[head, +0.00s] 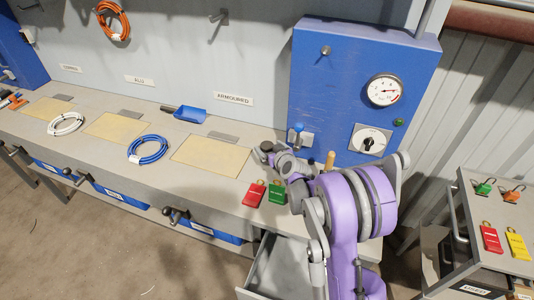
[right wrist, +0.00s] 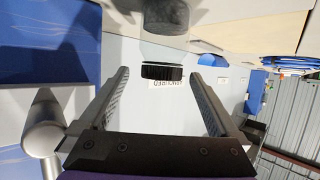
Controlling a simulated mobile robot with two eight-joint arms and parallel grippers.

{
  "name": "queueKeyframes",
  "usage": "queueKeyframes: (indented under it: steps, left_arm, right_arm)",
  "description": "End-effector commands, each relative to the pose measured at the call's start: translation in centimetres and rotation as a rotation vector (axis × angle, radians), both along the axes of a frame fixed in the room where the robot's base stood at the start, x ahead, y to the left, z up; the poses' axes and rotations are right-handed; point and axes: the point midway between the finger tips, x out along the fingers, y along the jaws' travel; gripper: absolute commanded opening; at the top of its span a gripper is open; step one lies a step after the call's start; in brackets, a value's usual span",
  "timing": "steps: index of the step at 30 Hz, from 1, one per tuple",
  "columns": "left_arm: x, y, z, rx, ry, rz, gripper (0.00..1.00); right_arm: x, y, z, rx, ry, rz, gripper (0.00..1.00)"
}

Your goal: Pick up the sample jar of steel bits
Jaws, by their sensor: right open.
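In the right wrist view a sample jar (right wrist: 163,47) of clear glass shows with a black lid (right wrist: 162,72) and dark bits inside. The picture is turned over, so the lid points down in it. The lid lies between the tips of my right gripper (right wrist: 158,76), with a gap on both sides. My right gripper is open and holds nothing. In the head view the right gripper (head: 270,157) is small, above the back of the bench beside the blue panel; a dark round top shows at its tip, probably the jar's lid. My left gripper is not in view.
Red (head: 255,193) and green (head: 278,191) lockout tags lie on the bench (head: 215,205) just in front of the gripper. A blue panel (head: 345,60) stands behind. An open drawer (head: 278,272) juts out below. A blue scoop (head: 190,114) and cable coils lie further left.

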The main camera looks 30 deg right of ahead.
Motion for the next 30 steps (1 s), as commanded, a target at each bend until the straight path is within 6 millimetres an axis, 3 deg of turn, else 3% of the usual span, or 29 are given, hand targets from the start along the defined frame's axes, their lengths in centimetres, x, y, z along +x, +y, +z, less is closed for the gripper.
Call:
queueKeyframes:
  steps: [12, 20, 30]
  left_arm:
    - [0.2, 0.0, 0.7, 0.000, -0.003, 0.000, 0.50]
    - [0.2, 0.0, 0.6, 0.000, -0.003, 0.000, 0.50]
    - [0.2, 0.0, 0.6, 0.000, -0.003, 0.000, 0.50]
  right_arm:
    - [4.7, -0.5, -1.8, 0.000, 0.000, 0.000, 0.97]
    - [4.9, -0.6, -2.0, 0.000, 0.000, 0.000, 0.97]
    - [4.9, -0.6, -2.0, 0.000, 0.000, 0.000, 0.40]
